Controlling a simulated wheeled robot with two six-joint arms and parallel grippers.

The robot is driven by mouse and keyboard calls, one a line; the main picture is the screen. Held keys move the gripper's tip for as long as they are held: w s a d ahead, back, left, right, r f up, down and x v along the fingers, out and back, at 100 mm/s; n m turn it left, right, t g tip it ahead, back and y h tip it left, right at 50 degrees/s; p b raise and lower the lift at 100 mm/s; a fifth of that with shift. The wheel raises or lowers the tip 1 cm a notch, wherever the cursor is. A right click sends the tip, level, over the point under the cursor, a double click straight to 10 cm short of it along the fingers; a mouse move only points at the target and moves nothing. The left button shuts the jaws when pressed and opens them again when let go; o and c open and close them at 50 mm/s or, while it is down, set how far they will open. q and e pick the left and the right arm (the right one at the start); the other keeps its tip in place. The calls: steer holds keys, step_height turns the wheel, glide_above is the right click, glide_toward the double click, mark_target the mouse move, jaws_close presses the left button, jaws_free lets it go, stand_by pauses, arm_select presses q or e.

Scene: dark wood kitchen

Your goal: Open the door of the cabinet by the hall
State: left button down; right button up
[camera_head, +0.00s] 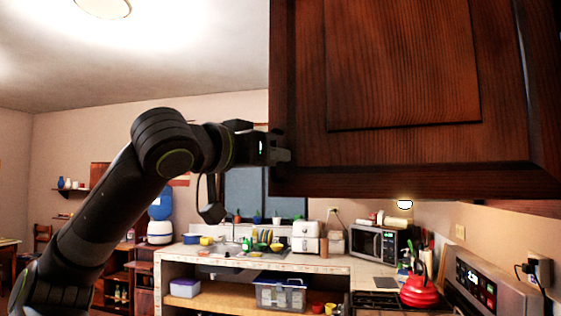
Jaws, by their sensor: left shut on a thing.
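The dark wood cabinet door (405,70) fills the upper right of the head view, very close to me. It has a raised centre panel, and its lower left corner is near my left gripper. My left gripper (280,150) is at the door's left edge, shut on the small handle there; its fingers largely hide the handle. My left arm reaches up from the lower left. I cannot tell from this view how far the door stands from its frame. My right gripper is not in view.
Below are a counter (325,262) with sink and dishes, a microwave (380,245), a red kettle (420,290) on the stove, and an oven panel (490,290). A water dispenser (160,215) stands behind my left arm.

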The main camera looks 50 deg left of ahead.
arm_select(q)
steer(key=shift+s+d, duration=0.25)
steer(key=shift+s, duration=0.15)
steer(key=c, duration=1.5)
jaws_free()
steer(key=shift+d, duration=0.1)
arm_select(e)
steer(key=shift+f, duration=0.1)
